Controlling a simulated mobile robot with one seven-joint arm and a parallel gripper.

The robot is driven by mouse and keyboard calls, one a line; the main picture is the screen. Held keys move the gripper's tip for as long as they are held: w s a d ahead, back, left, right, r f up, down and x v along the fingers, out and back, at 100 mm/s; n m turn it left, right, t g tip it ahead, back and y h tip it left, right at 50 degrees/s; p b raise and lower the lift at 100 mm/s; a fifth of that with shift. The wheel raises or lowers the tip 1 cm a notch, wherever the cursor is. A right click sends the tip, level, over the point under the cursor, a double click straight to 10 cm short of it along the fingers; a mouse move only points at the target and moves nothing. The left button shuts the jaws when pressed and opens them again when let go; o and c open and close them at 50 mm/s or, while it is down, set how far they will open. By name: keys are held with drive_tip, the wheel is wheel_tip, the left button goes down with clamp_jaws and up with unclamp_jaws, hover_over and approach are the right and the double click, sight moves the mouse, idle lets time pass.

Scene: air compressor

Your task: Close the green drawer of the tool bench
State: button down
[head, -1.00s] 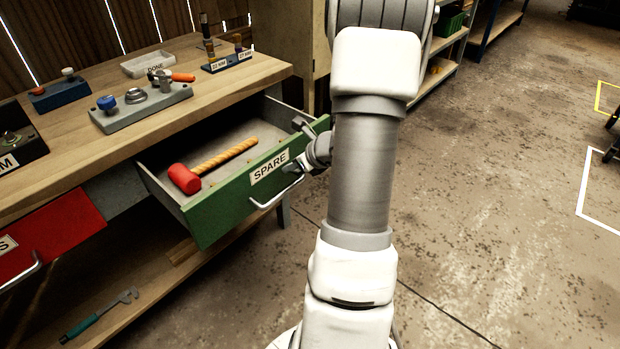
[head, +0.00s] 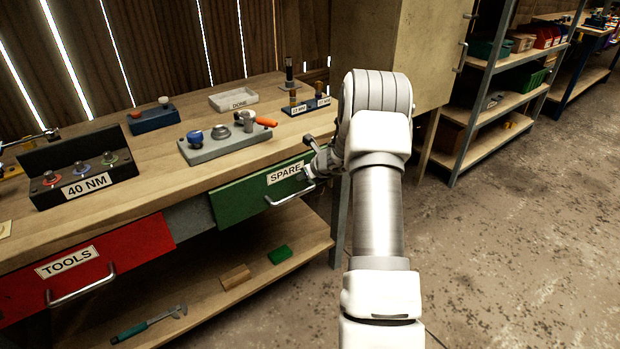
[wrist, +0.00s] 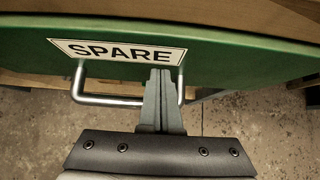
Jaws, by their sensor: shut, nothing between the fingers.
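The green drawer (head: 238,201), labelled SPARE, is in the tool bench (head: 150,200) in the head view. Its front sits about flush under the bench top, and its inside is hidden. In the wrist view the green front (wrist: 230,52) fills the top, with a silver handle (wrist: 108,100) below the label. My gripper (wrist: 160,75) is shut and empty, its fingertips at the drawer front by the right end of the handle. In the head view my gripper (head: 312,168) is at the right part of the drawer front, partly hidden by my arm.
The red TOOLS drawer (head: 130,252) is to the left. On the bench top stand a grey fixture (head: 225,145), a 40 NM rack (head: 80,175) and a DONE tray (head: 233,99). The lower shelf holds a wrench (head: 150,323). Floor (head: 500,260) on the right is clear.

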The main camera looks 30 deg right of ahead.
drive_tip(key=shift+w+a+r, duration=0.1)
drive_tip(key=shift+w+r, duration=0.05)
drive_tip(key=shift+w, duration=0.65)
